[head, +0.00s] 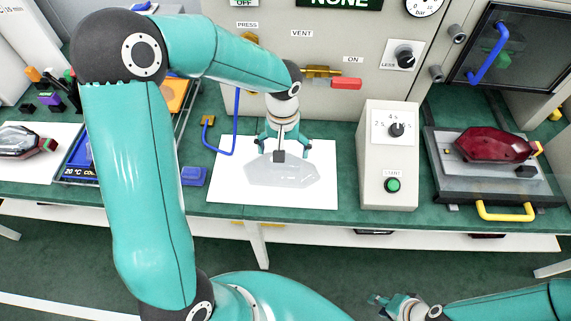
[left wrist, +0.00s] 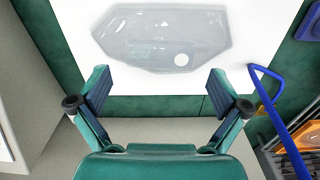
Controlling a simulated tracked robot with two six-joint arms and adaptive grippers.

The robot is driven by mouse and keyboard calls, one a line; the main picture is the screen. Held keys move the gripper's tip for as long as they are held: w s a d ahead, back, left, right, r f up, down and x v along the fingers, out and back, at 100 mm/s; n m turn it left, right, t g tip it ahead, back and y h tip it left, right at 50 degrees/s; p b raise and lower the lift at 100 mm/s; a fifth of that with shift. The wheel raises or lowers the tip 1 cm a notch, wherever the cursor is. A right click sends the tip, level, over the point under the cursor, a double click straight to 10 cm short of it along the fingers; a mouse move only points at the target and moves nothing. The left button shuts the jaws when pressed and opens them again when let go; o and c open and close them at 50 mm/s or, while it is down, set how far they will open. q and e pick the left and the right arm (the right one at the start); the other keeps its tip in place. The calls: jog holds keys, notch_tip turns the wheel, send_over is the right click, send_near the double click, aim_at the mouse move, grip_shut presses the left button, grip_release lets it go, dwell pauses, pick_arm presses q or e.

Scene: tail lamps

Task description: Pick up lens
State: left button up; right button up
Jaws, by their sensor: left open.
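A clear, grey-looking lens (head: 283,173) lies flat on a white sheet (head: 228,186) on the green bench. It also shows near the top of the left wrist view (left wrist: 165,38). My left gripper (head: 284,150) is over the far side of the lens, its fingers spread. In the left wrist view its two fingers (left wrist: 157,88) stand wide apart with nothing between them, and the lens lies beyond the fingertips. My right gripper (head: 388,302) is low at the bottom right, away from the bench; its jaw opening is too small to judge.
A control box (head: 390,150) with a dial and green button stands right of the sheet. A red lamp (head: 495,145) rests on a fixture farther right. A machine panel (head: 330,45) rises behind.

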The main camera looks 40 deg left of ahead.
pick_arm(q)
jog(key=shift+w+f+p, duration=0.2)
jog(key=shift+f+p, duration=0.45)
jog(key=shift+f, duration=2.45)
jog(key=c, duration=0.8)
jog(key=shift+r, duration=0.1)
notch_tip(320, 180, up, 20)
jog(key=shift+f+b, duration=0.1)
jog(key=shift+b, duration=0.35)
